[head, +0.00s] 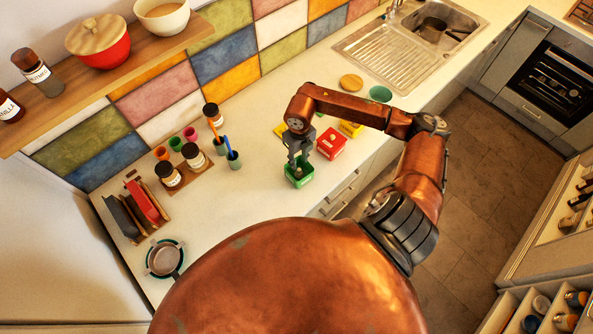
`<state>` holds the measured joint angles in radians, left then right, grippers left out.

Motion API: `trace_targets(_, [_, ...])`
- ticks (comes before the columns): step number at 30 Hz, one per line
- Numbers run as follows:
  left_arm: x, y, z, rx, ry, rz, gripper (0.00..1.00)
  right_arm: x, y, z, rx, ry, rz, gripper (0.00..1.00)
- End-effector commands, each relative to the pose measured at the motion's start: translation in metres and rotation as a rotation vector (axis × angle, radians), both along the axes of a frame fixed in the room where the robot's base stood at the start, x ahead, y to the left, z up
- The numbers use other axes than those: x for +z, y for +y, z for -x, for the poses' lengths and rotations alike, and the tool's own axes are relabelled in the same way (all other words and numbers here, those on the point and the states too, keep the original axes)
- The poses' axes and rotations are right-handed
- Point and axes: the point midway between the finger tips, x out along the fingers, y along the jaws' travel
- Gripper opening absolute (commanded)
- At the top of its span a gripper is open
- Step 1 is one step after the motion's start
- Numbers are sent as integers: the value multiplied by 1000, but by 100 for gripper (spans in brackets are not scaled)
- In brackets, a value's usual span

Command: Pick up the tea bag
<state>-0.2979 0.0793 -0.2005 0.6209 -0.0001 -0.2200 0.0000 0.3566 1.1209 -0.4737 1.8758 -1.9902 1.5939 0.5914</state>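My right gripper (298,165) points down with its fingertips at the top of a small green box (301,178) on the counter. The fingertips are small and partly merge with the box opening, so I cannot tell whether they are open or shut on something. I cannot make out a tea bag; the inside of the green box is mostly hidden. A red box (332,143) stands to its right, and a yellow box (350,129) is just behind that. Another yellow item (280,130) shows partly behind my gripper. My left gripper is not in view.
Several labelled jars (193,156) and small cups stand left of the green box. A rack (144,203) and a pan (164,258) are farther left. A sink (437,30), a round wooden piece (351,82) and a green dish (380,94) lie behind. The counter (240,205) in front is clear.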

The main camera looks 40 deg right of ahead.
Motion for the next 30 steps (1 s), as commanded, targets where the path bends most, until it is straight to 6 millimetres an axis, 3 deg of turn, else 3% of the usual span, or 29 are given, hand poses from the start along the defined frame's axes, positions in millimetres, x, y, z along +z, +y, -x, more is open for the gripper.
trace_targets(18, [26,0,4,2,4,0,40,-71,3,3,1,5,-1,28])
trace_targets(26, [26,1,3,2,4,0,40,-75,3,3,3,3,1,28])
trace_targets(30, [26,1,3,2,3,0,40,-74,3,3,3,3,0,18])
